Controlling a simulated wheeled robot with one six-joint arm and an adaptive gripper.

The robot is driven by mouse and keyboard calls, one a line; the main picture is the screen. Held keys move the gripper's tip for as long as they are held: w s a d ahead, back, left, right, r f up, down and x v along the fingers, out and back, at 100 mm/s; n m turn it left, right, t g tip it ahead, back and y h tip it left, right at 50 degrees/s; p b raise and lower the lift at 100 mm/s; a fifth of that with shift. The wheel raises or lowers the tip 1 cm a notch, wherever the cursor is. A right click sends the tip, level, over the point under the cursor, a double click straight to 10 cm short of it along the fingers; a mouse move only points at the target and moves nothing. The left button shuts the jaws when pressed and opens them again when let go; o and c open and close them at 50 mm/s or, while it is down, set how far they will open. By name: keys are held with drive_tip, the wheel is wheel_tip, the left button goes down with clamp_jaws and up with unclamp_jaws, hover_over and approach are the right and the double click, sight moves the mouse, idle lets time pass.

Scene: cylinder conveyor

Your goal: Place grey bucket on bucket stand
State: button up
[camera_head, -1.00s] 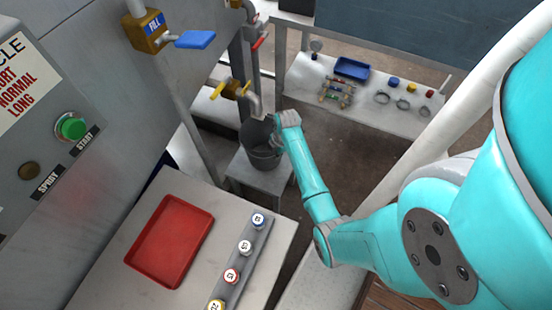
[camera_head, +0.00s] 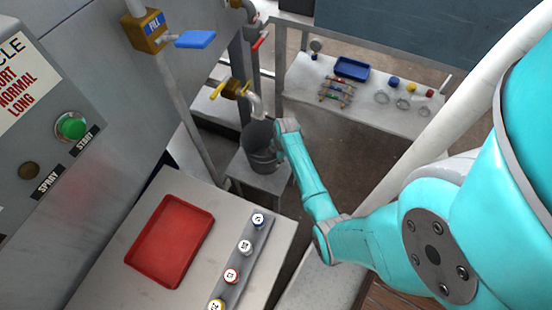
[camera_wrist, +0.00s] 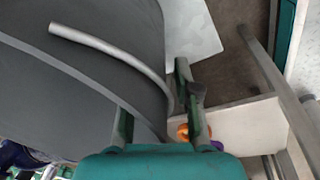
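The grey bucket (camera_head: 262,160) is at the small pale stand (camera_head: 250,176) below the yellow-handled tap in the head view. I cannot tell whether its base touches the stand. My gripper (camera_head: 281,146) is at the bucket's right side. In the wrist view the grey bucket (camera_wrist: 90,70) fills the left, with its light curved rim or handle crossing it. My gripper (camera_wrist: 158,125) has its fingers on either side of the bucket's edge and appears closed on it. The bucket's base is hidden in the wrist view.
A yellow-handled tap (camera_head: 236,90) is just above the bucket. A red tray (camera_head: 170,240) and a row of round-topped items (camera_head: 245,247) lie on the near table. A back bench (camera_head: 370,108) holds a blue tray (camera_head: 352,68) and small parts.

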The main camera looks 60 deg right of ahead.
drive_tip(key=shift+r, duration=0.1)
wheel_tip(320, 180, up, 12)
drive_tip(key=s, duration=0.1)
drive_tip(key=shift+s+d, duration=0.25)
drive_tip(key=shift+s, duration=0.15)
drive_tip(key=shift+s, duration=0.1)
idle(0.5)
